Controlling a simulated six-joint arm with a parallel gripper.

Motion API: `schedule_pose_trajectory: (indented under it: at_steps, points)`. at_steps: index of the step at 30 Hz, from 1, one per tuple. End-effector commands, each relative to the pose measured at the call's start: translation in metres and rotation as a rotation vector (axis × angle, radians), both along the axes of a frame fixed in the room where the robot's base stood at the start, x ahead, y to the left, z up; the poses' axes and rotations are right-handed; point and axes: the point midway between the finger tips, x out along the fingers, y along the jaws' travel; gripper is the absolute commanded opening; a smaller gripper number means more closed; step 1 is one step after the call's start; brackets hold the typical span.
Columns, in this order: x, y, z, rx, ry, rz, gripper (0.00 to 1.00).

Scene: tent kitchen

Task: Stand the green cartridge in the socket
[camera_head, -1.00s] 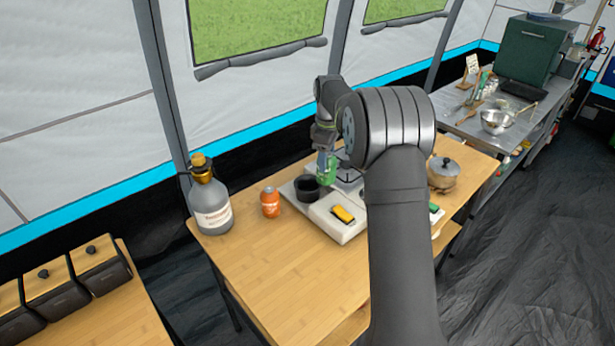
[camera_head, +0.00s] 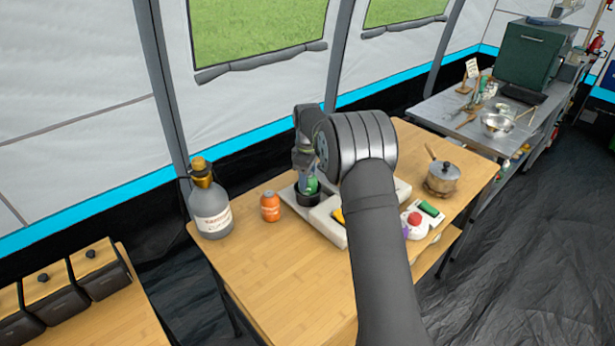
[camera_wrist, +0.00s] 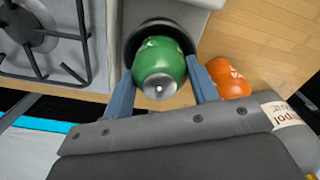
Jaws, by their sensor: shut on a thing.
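The green cartridge (camera_wrist: 158,60) is between the blue fingers of my gripper (camera_wrist: 162,88), its grey nozzle end facing the wrist camera. My gripper (camera_head: 308,178) is shut on it. The black round socket (camera_wrist: 134,42) lies directly beyond the cartridge in the wrist view, its rim showing around the cartridge's far end. In the head view the cartridge (camera_head: 312,185) looks roughly upright over the dark socket (camera_head: 306,198), partly hidden by my gripper. How far its lower end is inside the socket I cannot tell.
An orange can (camera_head: 270,206) stands close left of the socket, also near my right finger in the wrist view (camera_wrist: 228,80). A grey bottle (camera_head: 211,208) stands farther left. A burner grate (camera_wrist: 40,40) is beside the socket. A pot (camera_head: 441,178) stands right.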

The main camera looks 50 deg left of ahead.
Motion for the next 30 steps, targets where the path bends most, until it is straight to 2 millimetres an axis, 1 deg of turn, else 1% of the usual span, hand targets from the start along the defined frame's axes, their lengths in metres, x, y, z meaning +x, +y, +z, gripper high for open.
schedule_pose_trajectory:
  at_steps: [3,4,6,7,15,19,23,30]
  points:
    - [0.0,0.0,-0.003,0.0,0.0,0.0,0.2]
    - [0.0,0.0,-0.003,0.0,0.001,0.0,0.57]
    - [0.0,0.0,-0.003,0.0,0.001,0.0,0.71]
    - [0.0,0.0,-0.003,0.0,0.001,0.0,0.75]
    - [0.0,0.0,-0.002,0.0,0.0,0.0,0.75]
    - [0.0,0.0,0.007,0.002,-0.001,0.0,0.75]
    - [0.0,0.001,0.029,0.003,-0.002,0.0,0.75]
    - [0.0,0.001,0.081,0.003,-0.001,0.0,0.75]
